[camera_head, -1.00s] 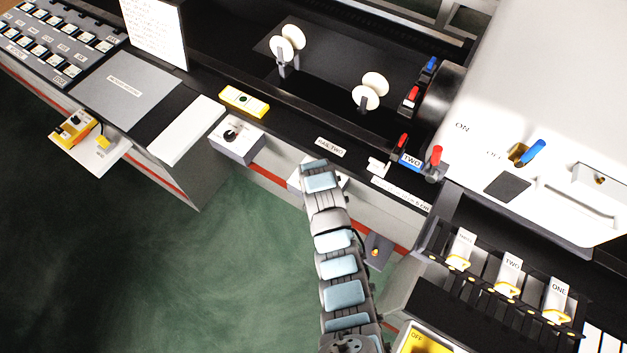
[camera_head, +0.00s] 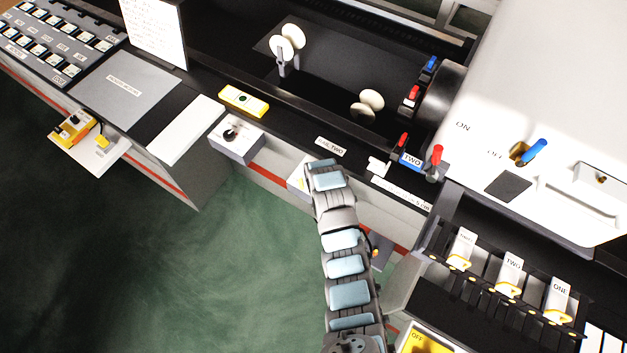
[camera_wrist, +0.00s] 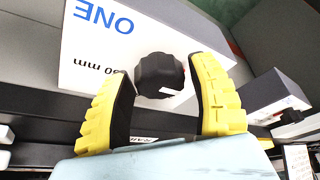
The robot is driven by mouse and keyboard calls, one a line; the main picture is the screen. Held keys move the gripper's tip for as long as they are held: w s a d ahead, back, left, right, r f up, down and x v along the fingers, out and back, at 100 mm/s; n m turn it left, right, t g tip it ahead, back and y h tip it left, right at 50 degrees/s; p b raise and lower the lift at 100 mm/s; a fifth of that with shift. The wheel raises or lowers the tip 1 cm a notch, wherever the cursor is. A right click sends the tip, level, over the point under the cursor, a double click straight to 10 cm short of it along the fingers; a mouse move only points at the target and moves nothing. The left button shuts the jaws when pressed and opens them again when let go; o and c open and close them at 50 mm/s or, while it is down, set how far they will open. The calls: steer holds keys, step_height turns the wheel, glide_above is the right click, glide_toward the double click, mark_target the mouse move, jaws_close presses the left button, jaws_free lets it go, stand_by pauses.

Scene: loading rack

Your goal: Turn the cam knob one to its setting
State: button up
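The cam knob one (camera_wrist: 160,75) is a black faceted knob on a white box (camera_wrist: 95,72) marked ONE, whose print appears upside down in the wrist view. My gripper (camera_wrist: 161,66) has its two yellow-backed, dark-padded fingers apart, one on each side of the knob. A gap shows between the left finger and the knob; the right finger is very close, and I cannot tell if it touches. In the head view my arm covers the knob, and only a pale corner of its box (camera_head: 297,179) shows.
A similar box with a black knob (camera_head: 231,133) stands to the left on the same front ledge. A small dark panel with a yellow knob (camera_head: 376,252) is right of my arm. White discs (camera_head: 372,99) stand behind. Green floor lies open in front.

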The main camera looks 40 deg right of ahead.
steer(key=shift+o, duration=0.4)
steer(key=shift+r, duration=0.15)
steer(key=shift+s+r, duration=0.1)
steer(key=shift+r, duration=0.45)
steer(key=v, duration=1)
steer(key=shift+s+a+r, duration=0.15)
steer(key=shift+s+r, duration=0.1)
steer(key=shift+s, duration=0.05)
steer(key=shift+w, duration=0.1)
